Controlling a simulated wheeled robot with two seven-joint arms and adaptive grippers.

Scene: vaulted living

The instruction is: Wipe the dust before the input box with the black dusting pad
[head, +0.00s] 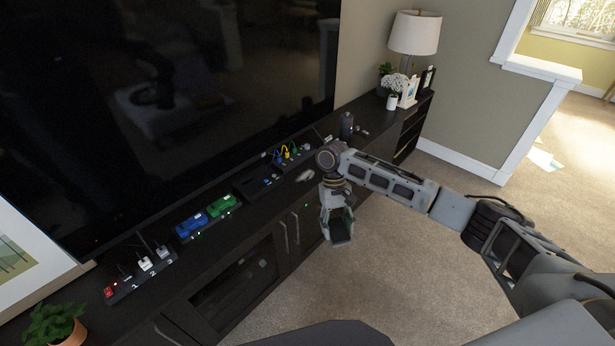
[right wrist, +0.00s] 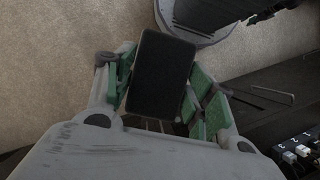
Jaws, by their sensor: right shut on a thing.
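My right gripper (head: 338,222) is shut on the black dusting pad (head: 341,234) and holds it in front of the cabinet's front edge, over the carpet side. In the right wrist view the pad (right wrist: 160,75) is a dark rounded rectangle between the green-lined fingers. A dark box with blue, yellow and green cables (head: 291,155) stands on the cabinet below the television; it looks like the input box. A small pale grey patch (head: 305,176) lies on the top before it, perhaps the dust. My left gripper is not in view.
The dark cabinet top (head: 240,222) also bears blue and green units (head: 207,217), a numbered switch strip (head: 140,275) and a dark cylinder (head: 347,125). The large television (head: 170,90) stands behind. A lamp (head: 415,35) and white flowers (head: 394,84) are at the far end.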

